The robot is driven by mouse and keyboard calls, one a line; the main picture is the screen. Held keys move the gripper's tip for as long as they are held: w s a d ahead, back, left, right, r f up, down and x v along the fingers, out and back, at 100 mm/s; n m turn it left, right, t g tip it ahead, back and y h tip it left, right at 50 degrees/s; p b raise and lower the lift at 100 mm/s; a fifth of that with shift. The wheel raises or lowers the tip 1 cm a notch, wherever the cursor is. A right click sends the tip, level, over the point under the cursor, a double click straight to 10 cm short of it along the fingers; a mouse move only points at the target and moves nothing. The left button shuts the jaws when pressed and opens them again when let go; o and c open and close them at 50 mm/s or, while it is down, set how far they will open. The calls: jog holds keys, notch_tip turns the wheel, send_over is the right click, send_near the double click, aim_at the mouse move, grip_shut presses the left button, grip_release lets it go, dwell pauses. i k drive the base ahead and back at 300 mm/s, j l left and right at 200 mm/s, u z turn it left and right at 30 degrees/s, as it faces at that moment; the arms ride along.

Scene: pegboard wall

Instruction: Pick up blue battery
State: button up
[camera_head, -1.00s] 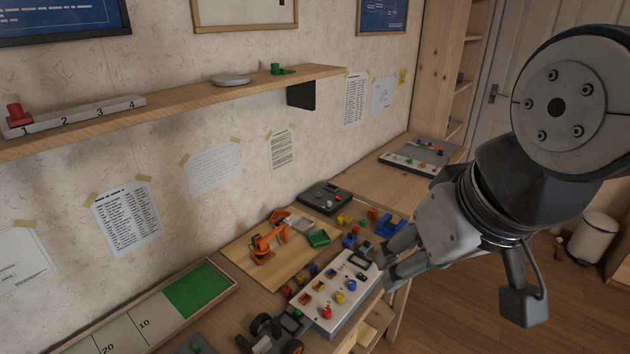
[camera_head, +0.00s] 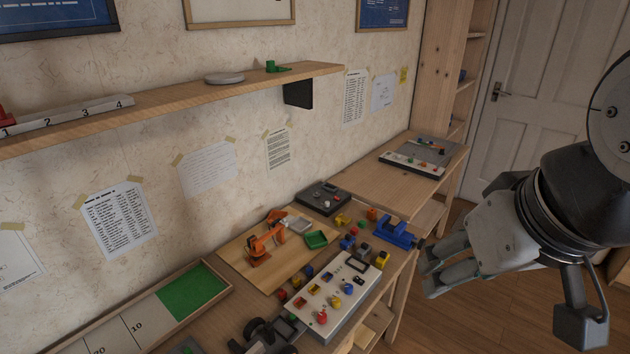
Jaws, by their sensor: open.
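My gripper (camera_head: 437,270) is in the right half of the head view, open and empty, in front of the table's front edge. Its fingers point left toward the workbench. Small blue pieces sit on the table left of it. One blue piece (camera_head: 347,243) lies among small coloured blocks behind the white panel, and another blue piece (camera_head: 308,271) lies at that panel's left edge. They are too small for me to tell which is the blue battery. A larger blue vise-like object (camera_head: 396,233) stands near the table edge, just left of and behind my gripper.
The white panel (camera_head: 352,307) with coloured knobs lies at the table's front. An orange toy robot arm (camera_head: 263,243) stands on a wooden board (camera_head: 232,253) behind it. A dark control box (camera_head: 323,198) is farther back. A wall shelf (camera_head: 181,98) hangs above. Open floor lies to the right.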

aim_at(349, 242)
jog(key=i+l, duration=0.7)
